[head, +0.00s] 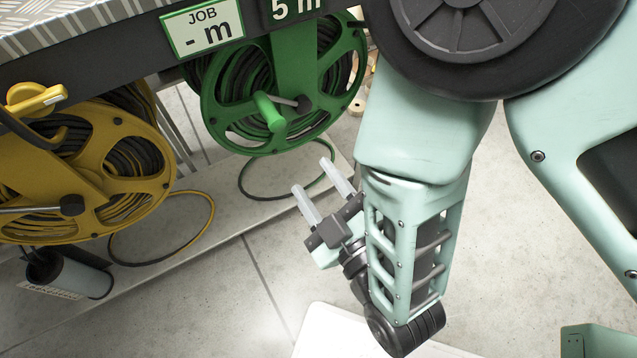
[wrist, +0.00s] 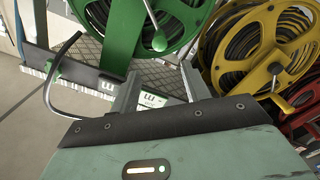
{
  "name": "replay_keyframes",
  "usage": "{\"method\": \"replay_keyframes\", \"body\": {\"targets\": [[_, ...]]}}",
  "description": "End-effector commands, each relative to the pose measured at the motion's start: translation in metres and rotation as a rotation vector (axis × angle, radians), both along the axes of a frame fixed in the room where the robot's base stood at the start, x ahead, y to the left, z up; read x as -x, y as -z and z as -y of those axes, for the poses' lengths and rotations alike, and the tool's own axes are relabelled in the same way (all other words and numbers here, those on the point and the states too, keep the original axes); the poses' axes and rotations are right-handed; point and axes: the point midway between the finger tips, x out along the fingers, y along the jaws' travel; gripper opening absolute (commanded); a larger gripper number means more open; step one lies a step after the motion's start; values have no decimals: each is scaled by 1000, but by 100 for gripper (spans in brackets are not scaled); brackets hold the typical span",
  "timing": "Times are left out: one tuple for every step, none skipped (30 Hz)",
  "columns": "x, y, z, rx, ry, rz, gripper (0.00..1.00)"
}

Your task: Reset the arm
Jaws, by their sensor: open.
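My gripper (head: 322,189) is open in the head view, with its two pale fingers spread and nothing between them. It hangs in the air in front of the green hose reel (head: 335,75) and a little below it, apart from it. My arm is folded, with the wrist low at the middle of the picture. In the wrist view the green reel (wrist: 185,25) is at the top, and the gripper's fingers (wrist: 155,95) point toward it with no object held. The yellow reel (head: 150,160) is to the left in the head view.
A grey bench edge with a green "JOB - m" sign (head: 202,29) and a "5 m" sign (head: 290,8) runs along the top. A red reel (wrist: 306,112) shows in the wrist view. Open floor (head: 220,310) lies below.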

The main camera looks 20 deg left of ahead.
Motion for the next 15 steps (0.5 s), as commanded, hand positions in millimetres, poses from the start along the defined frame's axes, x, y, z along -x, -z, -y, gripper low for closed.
{"method": "replay_keyframes", "body": {"targets": [[0,0,0,0,0,0,47],[0,0,0,0,0,0,47],[0,0,0,0,0,0,47],[0,0,0,0,0,0,47],[0,0,0,0,0,0,47],[0,0,0,0,-1,0,47],[0,0,0,0,-1,0,47],[0,0,0,0,-1,0,47],[0,0,0,0,-1,0,47],[0,0,0,0,-1,0,47],[0,0,0,0,-1,0,47],[-1,0,-1,1,1,-5,47],[-3,-1,-1,2,2,-13,47],[-5,-1,-2,4,3,-27,47],[-9,-2,-3,8,6,-52,47]]}}
